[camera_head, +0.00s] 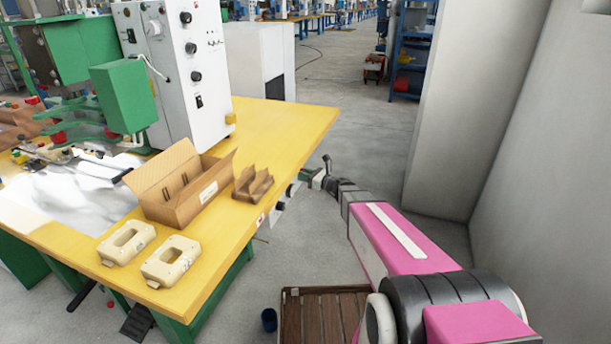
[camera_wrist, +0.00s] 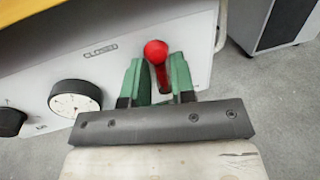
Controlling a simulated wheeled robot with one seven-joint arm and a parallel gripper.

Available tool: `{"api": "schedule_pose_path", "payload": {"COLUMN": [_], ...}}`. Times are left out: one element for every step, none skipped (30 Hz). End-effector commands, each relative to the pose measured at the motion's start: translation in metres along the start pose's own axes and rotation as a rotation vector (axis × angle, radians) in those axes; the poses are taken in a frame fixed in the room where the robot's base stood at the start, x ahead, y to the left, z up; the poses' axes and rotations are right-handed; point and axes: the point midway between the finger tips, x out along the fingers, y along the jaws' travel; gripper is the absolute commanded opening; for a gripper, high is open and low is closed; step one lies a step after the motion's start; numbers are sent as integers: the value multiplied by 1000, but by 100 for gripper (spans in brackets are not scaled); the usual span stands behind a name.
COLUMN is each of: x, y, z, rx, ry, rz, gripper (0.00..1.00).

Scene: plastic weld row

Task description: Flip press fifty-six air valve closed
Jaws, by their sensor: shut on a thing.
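In the wrist view a valve lever with a red ball knob (camera_wrist: 156,52) stands out from a pale panel (camera_wrist: 30,85) below a yellow table edge. My gripper (camera_wrist: 160,78) has its green fingers on either side of the lever, shut on it just below the knob. A label reading CLOSED (camera_wrist: 101,50) is on the panel to the left of the knob. In the head view my gripper (camera_head: 318,180) is at the right side of the yellow table, by the panel; the lever cannot be made out there.
A round gauge (camera_wrist: 75,98) and a black knob (camera_wrist: 11,122) are on the panel. On the yellow table (camera_head: 285,125) stand an open cardboard box (camera_head: 170,208), a small cardboard piece (camera_head: 252,185) and two cream housings (camera_head: 172,262). A wooden pallet (camera_head: 325,318) lies on the floor.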

Motion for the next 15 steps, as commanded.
{"api": "schedule_pose_path", "payload": {"x": [0,0,0,0,-1,-1,-1,-1,-1,-1,-1,-1,-1,-1,-1], "y": [1,1,1,1,1,1,1,1,1,1,1,2,2,1,1], "z": [0,0,0,0,0,0,0,0,0,0,0,0,0,0,0], "rx": [-16,-24,-30,-33,-35,-35,-35,-35,-34,-34,-34,-34,-34,-34,-34], "ry": [-3,-5,-6,-7,-7,-7,-7,-7,-7,-7,-7,-6,-6,-6,-6], "rz": [0,1,1,1,1,1,1,1,1,1,1,1,1,1,1], "gripper": [0,0,0,0,0,0,0,0,0,0,0,30,39,39,39]}}
